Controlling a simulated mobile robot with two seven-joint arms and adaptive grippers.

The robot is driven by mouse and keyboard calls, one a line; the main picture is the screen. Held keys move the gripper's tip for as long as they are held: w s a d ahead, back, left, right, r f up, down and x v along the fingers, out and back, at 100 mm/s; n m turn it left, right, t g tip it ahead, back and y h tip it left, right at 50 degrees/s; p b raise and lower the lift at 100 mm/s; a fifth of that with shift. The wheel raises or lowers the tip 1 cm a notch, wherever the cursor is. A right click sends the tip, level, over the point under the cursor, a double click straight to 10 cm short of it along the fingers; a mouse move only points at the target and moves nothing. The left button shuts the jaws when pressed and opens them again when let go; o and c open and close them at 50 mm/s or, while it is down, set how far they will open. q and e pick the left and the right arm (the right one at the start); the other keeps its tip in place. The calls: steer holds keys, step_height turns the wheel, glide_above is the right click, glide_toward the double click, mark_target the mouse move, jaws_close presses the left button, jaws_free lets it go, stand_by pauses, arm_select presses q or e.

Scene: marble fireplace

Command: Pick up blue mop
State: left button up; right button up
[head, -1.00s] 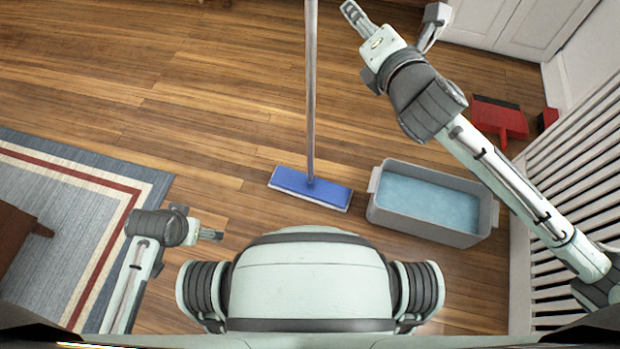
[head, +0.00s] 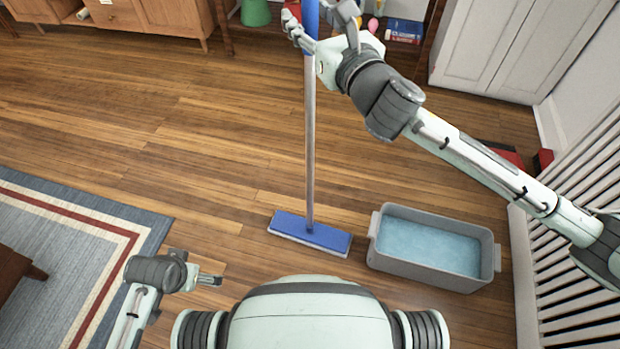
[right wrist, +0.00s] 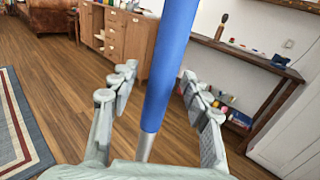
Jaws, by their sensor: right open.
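The blue mop stands upright on the wood floor, with its flat blue head (head: 309,232) down and its grey pole (head: 310,150) rising to a blue handle (head: 311,18). In the right wrist view the blue handle (right wrist: 168,70) passes between the two fingers. My right gripper (head: 318,24) is open around the handle, with a finger on each side; it also shows in the right wrist view (right wrist: 160,105). My left gripper (head: 212,280) is low at the left, away from the mop; whether its jaws are open cannot be made out.
A grey tub of water (head: 428,248) stands right of the mop head. A white railing (head: 575,225) borders the right side. A striped rug (head: 80,245) lies at left. Wooden cabinets (head: 140,18) and a white cabinet (head: 490,50) stand at the back. The floor left of the pole is clear.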

steer(key=shift+c, duration=0.6)
jaws_close()
